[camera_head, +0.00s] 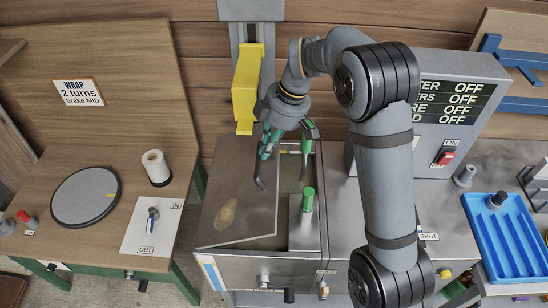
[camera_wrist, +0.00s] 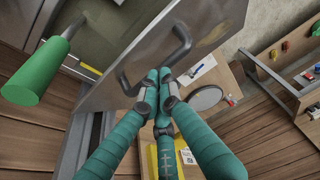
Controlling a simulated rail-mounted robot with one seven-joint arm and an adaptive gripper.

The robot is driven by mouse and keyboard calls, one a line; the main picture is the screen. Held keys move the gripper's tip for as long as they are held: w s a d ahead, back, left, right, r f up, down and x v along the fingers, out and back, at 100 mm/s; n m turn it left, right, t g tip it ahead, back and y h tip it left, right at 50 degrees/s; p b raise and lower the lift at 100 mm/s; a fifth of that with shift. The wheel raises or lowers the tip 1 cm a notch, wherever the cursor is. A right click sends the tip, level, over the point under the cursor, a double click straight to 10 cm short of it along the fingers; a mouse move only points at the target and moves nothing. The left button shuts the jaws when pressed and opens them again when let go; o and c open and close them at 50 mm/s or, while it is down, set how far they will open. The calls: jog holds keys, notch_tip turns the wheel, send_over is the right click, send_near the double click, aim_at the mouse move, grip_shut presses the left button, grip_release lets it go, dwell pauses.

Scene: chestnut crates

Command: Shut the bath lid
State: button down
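The bath (camera_head: 322,235) is a grey metal box in the middle of the head view. Its lid (camera_head: 240,195) is a grey panel with a brownish patch, standing tilted and partly open, with the greenish interior (camera_head: 289,180) showing at its right. The lid also shows in the wrist view (camera_wrist: 215,25). A dark bar handle (camera_head: 261,176) is on the lid and shows in the wrist view (camera_wrist: 183,42). My gripper (camera_head: 265,152) is at the handle, its teal fingers together in the wrist view (camera_wrist: 159,74). The fingertips are close beside the bar; contact is unclear.
Green-handled tools (camera_head: 308,200) stand at the bath's right side. A yellow block (camera_head: 246,85) is behind it. A wooden bench (camera_head: 60,180) with a round turntable (camera_head: 84,197) and white roll (camera_head: 156,167) is left. A switch panel (camera_head: 445,110) and blue tray (camera_head: 508,240) are right.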

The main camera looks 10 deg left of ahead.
aim_at(269, 170)
jog(key=shift+w+d+f+p, duration=0.15)
jog(key=shift+d+f, duration=0.15)
jog(key=shift+f, duration=0.3)
jog(key=shift+d+f+p, duration=0.1)
jog(key=shift+d+f, duration=0.2)
jog(key=shift+f, duration=0.35)
jog(key=shift+w+d+f+p, duration=0.15)
jog(key=shift+d+f, duration=0.15)
jog(key=shift+f, duration=0.3)
jog(key=shift+s+f, duration=0.1)
